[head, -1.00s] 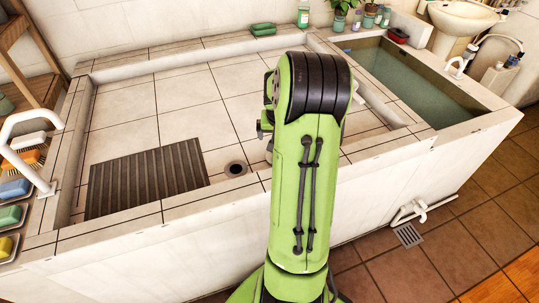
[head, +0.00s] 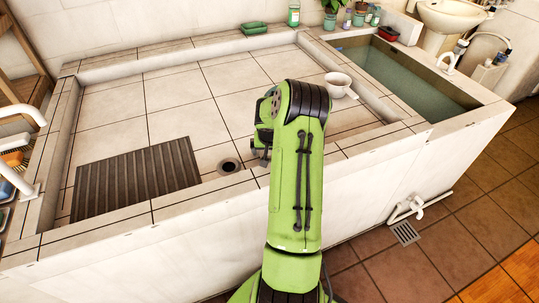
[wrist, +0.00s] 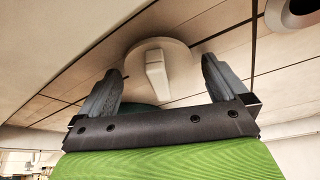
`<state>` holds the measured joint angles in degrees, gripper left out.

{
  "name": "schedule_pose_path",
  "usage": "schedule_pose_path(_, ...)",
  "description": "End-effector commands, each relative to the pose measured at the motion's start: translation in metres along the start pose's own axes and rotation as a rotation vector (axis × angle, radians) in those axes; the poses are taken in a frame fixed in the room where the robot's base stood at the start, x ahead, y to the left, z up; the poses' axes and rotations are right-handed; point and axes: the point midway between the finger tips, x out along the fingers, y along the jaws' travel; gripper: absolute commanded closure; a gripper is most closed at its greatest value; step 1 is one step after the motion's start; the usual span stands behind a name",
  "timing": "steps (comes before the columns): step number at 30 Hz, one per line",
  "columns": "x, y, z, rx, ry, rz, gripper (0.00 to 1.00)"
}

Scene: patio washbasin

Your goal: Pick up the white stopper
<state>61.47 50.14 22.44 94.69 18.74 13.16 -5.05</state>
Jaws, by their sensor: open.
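The white stopper (wrist: 154,72), a round disc with a raised bar-shaped grip, lies on the tiled basin floor in the wrist view. My gripper (wrist: 162,65) is open, with one dark finger on each side of the stopper's grip. Gaps show between the grip and both fingers, and nothing is held. Exact height above the stopper is hard to tell. In the head view my green arm hides the stopper and most of the gripper.
A round drain hole (head: 229,166) is near a ribbed dark grate (head: 137,178) in the basin. A water-filled trough (head: 405,78) is farther right. A green soap dish (head: 254,28) sits on the back ledge.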

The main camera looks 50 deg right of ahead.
Motion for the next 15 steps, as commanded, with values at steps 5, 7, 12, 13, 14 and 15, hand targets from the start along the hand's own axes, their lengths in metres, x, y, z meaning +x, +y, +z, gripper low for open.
schedule_pose_path(5,-0.0016,-0.0001,-0.0008,0.000,0.001,0.000,0.08)
schedule_pose_path(7,-0.0017,-0.0002,-0.0007,-0.001,0.001,0.000,0.18)
schedule_pose_path(12,-0.0018,-0.0002,-0.0008,-0.001,0.001,0.000,0.44)
schedule_pose_path(13,-0.0018,-0.0002,-0.0007,-0.001,0.001,0.000,0.49)
schedule_pose_path(14,-0.0019,-0.0002,-0.0008,-0.001,0.001,0.000,0.54)
schedule_pose_path(15,-0.0019,-0.0002,-0.0009,-0.001,0.002,0.000,0.59)
